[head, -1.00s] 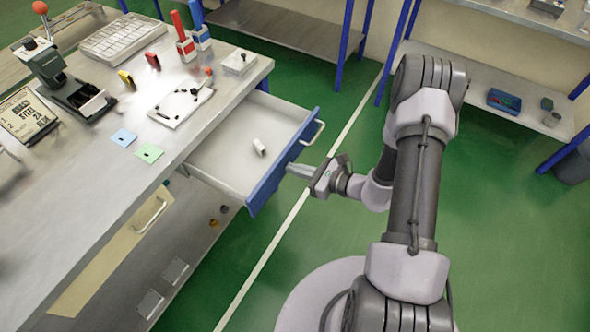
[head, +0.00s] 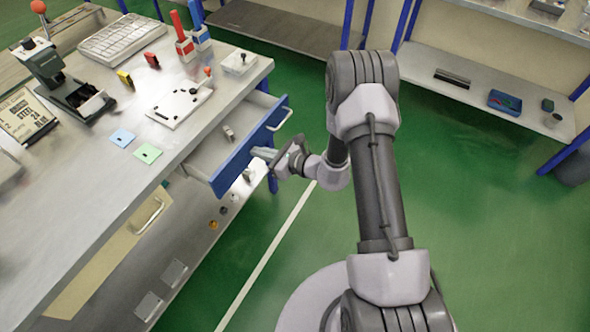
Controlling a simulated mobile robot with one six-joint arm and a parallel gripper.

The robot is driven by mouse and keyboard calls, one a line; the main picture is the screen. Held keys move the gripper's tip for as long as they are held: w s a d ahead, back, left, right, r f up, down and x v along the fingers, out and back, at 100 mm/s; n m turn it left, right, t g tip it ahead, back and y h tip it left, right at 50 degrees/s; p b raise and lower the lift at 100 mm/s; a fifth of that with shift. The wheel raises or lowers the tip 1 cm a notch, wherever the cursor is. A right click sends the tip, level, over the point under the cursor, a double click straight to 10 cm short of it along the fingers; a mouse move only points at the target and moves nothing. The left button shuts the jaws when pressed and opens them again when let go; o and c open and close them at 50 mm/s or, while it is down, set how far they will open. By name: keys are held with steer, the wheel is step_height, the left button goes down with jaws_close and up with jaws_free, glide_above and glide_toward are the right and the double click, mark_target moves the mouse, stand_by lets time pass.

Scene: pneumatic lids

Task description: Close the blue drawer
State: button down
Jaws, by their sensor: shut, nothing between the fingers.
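The blue drawer (head: 240,153) sits under the right end of the workbench and is partly open. Its blue front has a pale handle (head: 280,119) near its far end. A small light object (head: 228,132) lies inside, near the bench edge. My gripper (head: 262,154) is shut and empty. Its fingertips are at the outer face of the drawer front and appear to touch it, right of the middle; exact contact is hard to tell.
A beige drawer (head: 110,255) below is closed. Shelves (head: 490,80) stand along the back wall. The green floor right of my arm is clear.

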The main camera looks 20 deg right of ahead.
mark_target(230, 145)
steer(key=w+a+b, duration=0.1)
steer(key=w+a, duration=0.6)
steer(key=w, duration=0.1)
steer(key=shift+a, duration=0.4)
steer(key=shift+w+a, duration=0.2)
steer(key=shift+w, duration=0.05)
steer(key=shift+w+r+b, duration=0.1)
steer(key=shift+r+b, duration=0.05)
steer(key=shift+b, duration=0.15)
steer(key=shift+a+r, duration=0.1)
steer(key=shift+r, duration=0.05)
steer(key=shift+w, duration=0.1)
